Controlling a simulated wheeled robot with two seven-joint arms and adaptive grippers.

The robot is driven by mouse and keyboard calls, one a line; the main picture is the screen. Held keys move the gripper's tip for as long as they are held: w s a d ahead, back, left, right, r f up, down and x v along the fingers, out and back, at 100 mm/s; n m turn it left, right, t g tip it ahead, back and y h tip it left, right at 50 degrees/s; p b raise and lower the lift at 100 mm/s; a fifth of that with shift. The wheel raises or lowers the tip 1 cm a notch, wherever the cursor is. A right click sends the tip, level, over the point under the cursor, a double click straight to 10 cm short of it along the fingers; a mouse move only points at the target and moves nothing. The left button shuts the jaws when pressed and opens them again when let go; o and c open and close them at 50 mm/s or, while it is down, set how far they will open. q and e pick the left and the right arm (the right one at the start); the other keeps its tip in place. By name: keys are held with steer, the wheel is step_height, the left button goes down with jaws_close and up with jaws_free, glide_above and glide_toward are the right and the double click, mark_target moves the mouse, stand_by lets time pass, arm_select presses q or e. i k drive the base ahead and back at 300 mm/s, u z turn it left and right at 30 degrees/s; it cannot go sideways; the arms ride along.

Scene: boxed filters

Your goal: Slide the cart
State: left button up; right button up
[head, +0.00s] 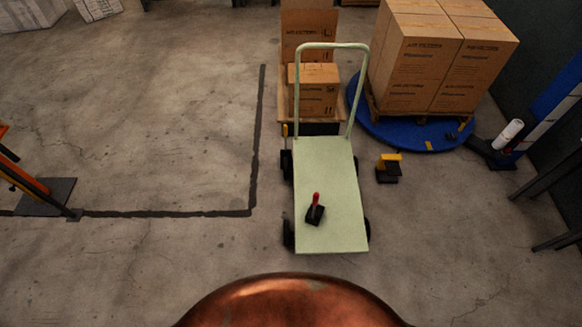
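The cart (325,180) is a pale green flatbed with black wheels, standing on the concrete floor in the middle of the head view. Its tubular push handle (333,46) rises at the far end. A small black object with a red handle (315,211) lies on the near part of the bed. Neither of my grippers shows in this view. A rounded copper-coloured shape at the bottom edge lies just below the cart's near end in the picture.
Cardboard boxes (313,90) stand behind the cart. Larger boxes (425,60) sit on a blue round platform (420,137) at right. A yellow and black item (388,168) lies right of the cart. A dark line (170,214) marks open floor at left.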

mark_target(326, 166)
steer(key=z, duration=0.05)
steer(key=i, duration=0.1)
steer(key=u, duration=0.05)
steer(key=k, duration=0.4)
steer(key=u, duration=1.25)
steer(key=i, duration=2.2)
steer(key=z, duration=0.8)
steer(key=i, duration=0.65)
steer(key=z, duration=0.55)
